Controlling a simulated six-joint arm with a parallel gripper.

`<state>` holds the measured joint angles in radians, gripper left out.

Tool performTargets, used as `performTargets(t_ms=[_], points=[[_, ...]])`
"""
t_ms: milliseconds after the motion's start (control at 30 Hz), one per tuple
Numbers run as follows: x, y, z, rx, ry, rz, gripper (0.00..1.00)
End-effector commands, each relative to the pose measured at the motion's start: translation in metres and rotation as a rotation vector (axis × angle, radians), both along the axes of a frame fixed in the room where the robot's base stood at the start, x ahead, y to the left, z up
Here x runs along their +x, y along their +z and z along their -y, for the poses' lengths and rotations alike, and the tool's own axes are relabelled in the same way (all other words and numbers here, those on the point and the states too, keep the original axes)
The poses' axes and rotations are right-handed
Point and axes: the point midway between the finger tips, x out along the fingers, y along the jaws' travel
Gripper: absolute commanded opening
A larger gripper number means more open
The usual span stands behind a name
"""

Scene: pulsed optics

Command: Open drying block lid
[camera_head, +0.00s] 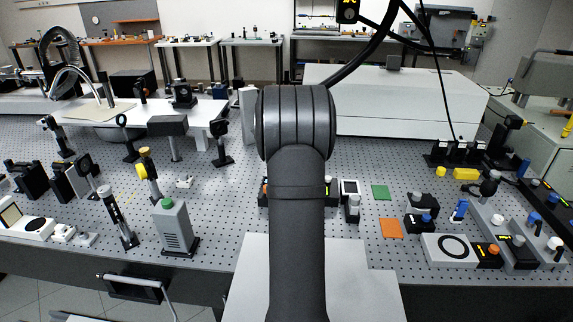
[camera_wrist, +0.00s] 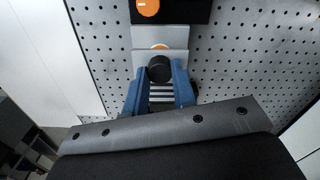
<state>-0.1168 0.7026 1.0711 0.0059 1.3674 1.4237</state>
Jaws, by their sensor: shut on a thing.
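In the wrist view, my gripper (camera_wrist: 159,76) has its two blue fingers shut on a round black knob (camera_wrist: 160,67). The knob is in front of a light grey plate (camera_wrist: 143,57), which seems to be the drying block lid; whether it is raised or seated I cannot tell. A piece of orange shows just behind the knob. Pale and dark stripes (camera_wrist: 161,96) show between the fingers. In the head view, my arm hides the gripper and the knob.
A black block with an orange knob (camera_wrist: 148,7) lies just beyond the plate. Perforated table (camera_wrist: 240,55) is clear to its right.

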Motion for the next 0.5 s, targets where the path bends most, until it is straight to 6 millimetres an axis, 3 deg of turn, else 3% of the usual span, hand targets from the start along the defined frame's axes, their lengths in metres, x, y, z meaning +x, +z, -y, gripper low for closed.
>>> performTargets(t_ms=[267, 500], points=[[0.0, 0.007, 0.006, 0.095, -0.003, 0.0, 0.0], [0.0, 0.018, 0.017, 0.285, -0.005, 0.001, 0.0]])
